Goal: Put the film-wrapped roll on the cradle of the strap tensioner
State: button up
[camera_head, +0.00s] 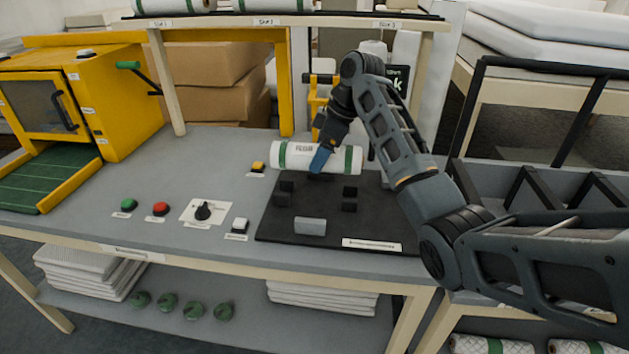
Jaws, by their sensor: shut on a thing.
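The film-wrapped roll (285,156) is white with a green band near each end and lies level, left to right, over the back edge of a dark base plate (330,240). My gripper (320,160) reaches down from behind and is shut on the roll's middle; its blue finger shows on the near side. The plate carries black blocks, at left (284,193) and right (350,199), which look like the cradle, with a grey block (310,226) in front. The roll appears above and behind these blocks; its exact height is unclear. The plate's label is unreadable.
A yellow frame (319,97) stands behind the roll. Left on the bench are green (129,205) and red (160,209) buttons, a dial (203,210) and a yellow machine (110,95). A shelf (280,20) spans above. A black rack (520,185) stands right.

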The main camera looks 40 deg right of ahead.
aim_at(349, 159)
jog(key=shift+f+p, duration=0.3)
jog(key=shift+f, duration=3.15)
jog(key=shift+f, duration=0.1)
jog(key=o, duration=1.4)
jog(key=shift+c, duration=0.2)
jog(key=v, duration=1.2)
jog(key=shift+b, duration=0.35)
